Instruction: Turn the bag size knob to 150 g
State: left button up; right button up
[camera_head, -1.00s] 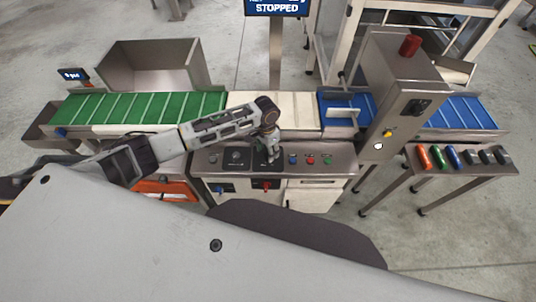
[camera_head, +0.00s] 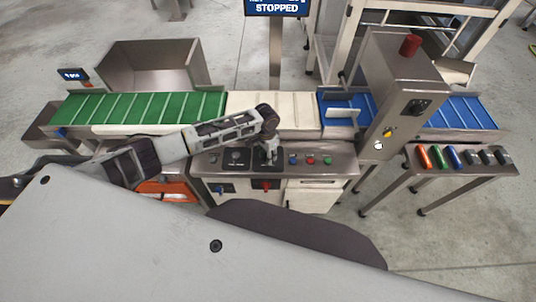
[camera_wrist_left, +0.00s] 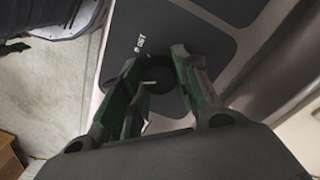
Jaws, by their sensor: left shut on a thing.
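My left gripper (camera_head: 267,157) is over the second dark square plate on the front control panel (camera_head: 215,172), pointing down. In the left wrist view, my left gripper (camera_wrist_left: 160,78) has its green-lined fingers on either side of a round black knob (camera_wrist_left: 156,80) with a pale pointer line, and is shut on it. White lettering beside the knob is only partly readable, and its scale is mostly hidden, so I cannot tell its setting. Another dark knob (camera_head: 236,156) sits on the plate to the left. My right gripper is not in view.
Blue, red and green buttons (camera_head: 311,160) lie right of the gripper. Below are a blue switch (camera_head: 220,190) and a red switch (camera_head: 266,185). Behind run the green belt (camera_head: 150,107) and cream belt (camera_head: 270,108). A steel cabinet (camera_head: 400,90) stands right. The sign (camera_head: 276,7) reads STOPPED.

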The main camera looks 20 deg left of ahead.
pick_arm(q)
jog(key=shift+c, duration=0.6)
jog(key=shift+m+p, duration=0.4)
jog(key=shift+m, duration=0.1)
jog(key=shift+r+m+p, duration=0.1)
jog(key=shift+m+p, duration=0.8)
jog(key=shift+m, duration=0.5)
jog(key=shift+m+p, duration=0.4)
jog(key=shift+m, duration=0.6)
jog(key=m+p, duration=0.1)
jog(key=m, duration=0.2)
jog(key=shift+m+y, duration=0.3)
jog(key=shift+m, duration=1.3)
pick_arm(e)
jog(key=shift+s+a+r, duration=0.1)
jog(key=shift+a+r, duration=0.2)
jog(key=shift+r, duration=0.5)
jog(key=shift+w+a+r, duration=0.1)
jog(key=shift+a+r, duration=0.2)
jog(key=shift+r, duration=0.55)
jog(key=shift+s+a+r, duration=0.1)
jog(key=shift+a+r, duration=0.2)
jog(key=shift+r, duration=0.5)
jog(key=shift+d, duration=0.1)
